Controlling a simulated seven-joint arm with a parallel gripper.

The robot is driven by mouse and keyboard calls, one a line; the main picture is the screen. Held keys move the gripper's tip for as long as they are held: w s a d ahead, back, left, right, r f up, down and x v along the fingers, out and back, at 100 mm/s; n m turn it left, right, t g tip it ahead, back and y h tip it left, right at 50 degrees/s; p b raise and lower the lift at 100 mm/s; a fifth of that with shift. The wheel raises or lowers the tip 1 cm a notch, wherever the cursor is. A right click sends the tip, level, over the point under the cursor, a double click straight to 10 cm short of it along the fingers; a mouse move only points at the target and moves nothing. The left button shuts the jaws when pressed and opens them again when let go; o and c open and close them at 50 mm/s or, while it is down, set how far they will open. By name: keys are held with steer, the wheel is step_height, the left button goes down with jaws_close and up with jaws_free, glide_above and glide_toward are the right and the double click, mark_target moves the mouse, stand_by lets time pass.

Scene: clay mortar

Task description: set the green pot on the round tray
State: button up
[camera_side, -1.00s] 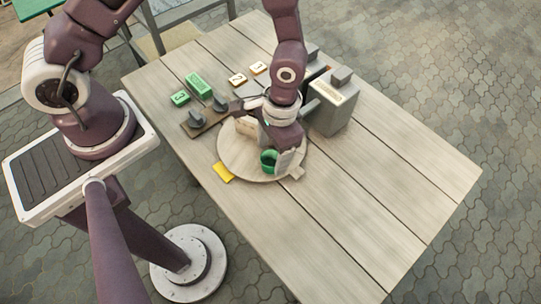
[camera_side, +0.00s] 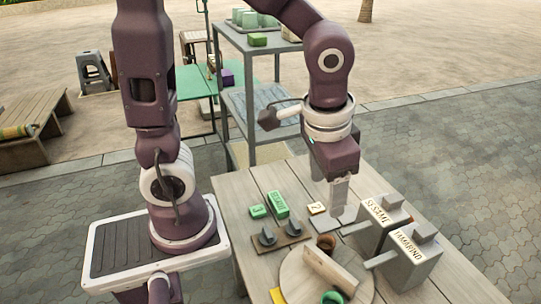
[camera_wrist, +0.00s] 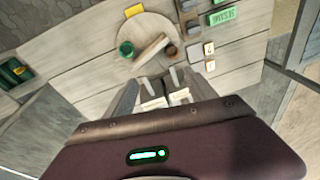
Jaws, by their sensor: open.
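The green pot (camera_side: 333,297) is on the round tray (camera_side: 294,270), in front of an upright wooden board; the bottom edge of the side view cuts it off. In the wrist view the whole green pot (camera_wrist: 126,49) shows inside the rim of the round tray (camera_wrist: 150,18), left of the board. My gripper (camera_side: 341,214) is open and empty, well apart from the pot, on the board's other side near the grey boxes.
The wooden board (camera_side: 332,270) and a brown pot (camera_side: 326,242) are also on the tray. Grey boxes labelled SESAME (camera_side: 384,220) and TAMARIND (camera_side: 410,252) stand close to my gripper. A dark-knobbed plate (camera_side: 280,242), green blocks (camera_side: 278,204) and a numbered tile (camera_side: 317,208) lie nearby.

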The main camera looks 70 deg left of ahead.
steer(key=s+a+r+n+t+h, duration=0.1)
steer(key=s+a+r+t, duration=0.2)
steer(key=s+r, duration=0.4)
steer(key=s+a, duration=0.1)
steer(key=s, duration=0.2)
steer(key=shift+r+t, duration=0.2)
steer(key=shift+t, duration=0.1)
